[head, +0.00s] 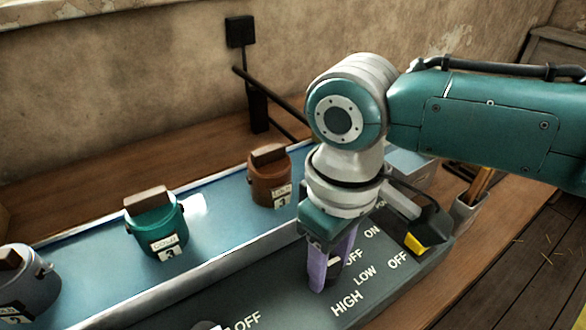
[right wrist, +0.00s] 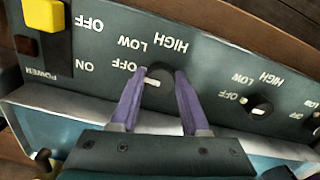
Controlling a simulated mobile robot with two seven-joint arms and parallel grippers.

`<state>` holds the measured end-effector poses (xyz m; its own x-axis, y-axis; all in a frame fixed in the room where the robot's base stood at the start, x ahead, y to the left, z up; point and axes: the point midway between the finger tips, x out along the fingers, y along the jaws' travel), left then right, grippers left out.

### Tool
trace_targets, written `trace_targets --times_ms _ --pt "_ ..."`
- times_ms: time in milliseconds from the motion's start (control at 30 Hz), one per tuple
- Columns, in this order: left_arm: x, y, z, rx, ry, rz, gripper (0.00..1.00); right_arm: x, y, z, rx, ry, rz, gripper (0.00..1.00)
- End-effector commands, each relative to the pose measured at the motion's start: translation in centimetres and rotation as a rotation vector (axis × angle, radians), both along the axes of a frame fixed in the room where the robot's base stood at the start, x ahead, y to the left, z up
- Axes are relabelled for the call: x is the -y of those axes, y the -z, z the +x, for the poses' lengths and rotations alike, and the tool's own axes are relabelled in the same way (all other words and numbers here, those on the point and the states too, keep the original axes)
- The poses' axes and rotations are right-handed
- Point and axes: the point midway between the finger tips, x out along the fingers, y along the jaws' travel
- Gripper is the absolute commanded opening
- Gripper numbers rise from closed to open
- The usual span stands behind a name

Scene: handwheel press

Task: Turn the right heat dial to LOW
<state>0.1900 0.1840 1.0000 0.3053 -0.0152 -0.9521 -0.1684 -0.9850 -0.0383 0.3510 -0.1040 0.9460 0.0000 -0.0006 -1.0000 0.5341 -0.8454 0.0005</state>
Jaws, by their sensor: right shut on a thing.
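The right heat dial (right wrist: 158,72) is a dark round knob with a white pointer mark, on a dark panel (right wrist: 215,75) lettered OFF, LOW and HIGH. In the right wrist view the mark lies toward OFF. My right gripper (right wrist: 157,75) has purple fingers on either side of the dial, shut on it. In the head view the right gripper (head: 328,285) points down at the panel and mostly hides the dial; the white mark shows near OFF. My left gripper is in neither view.
A second dial (right wrist: 260,106) sits along the same panel. Behind the panel, a blue tray (head: 215,215) bears a teal pot (head: 155,230), a brown pot (head: 268,182) and a grey pot (head: 28,285).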

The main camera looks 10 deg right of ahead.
Motion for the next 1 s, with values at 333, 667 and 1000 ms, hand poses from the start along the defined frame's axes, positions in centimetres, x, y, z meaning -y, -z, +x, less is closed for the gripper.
trace_targets --times_ms 333,667,1000 --pt "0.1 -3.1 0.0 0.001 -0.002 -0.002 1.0 -0.2 -0.4 -0.1 -0.003 0.238 0.001 0.0" --pt "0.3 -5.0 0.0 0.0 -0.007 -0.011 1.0 -0.3 -0.3 -0.1 -0.003 0.509 0.001 0.0" --pt "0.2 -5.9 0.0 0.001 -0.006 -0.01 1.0 -0.3 -0.1 -0.1 -0.002 0.688 0.001 0.0"
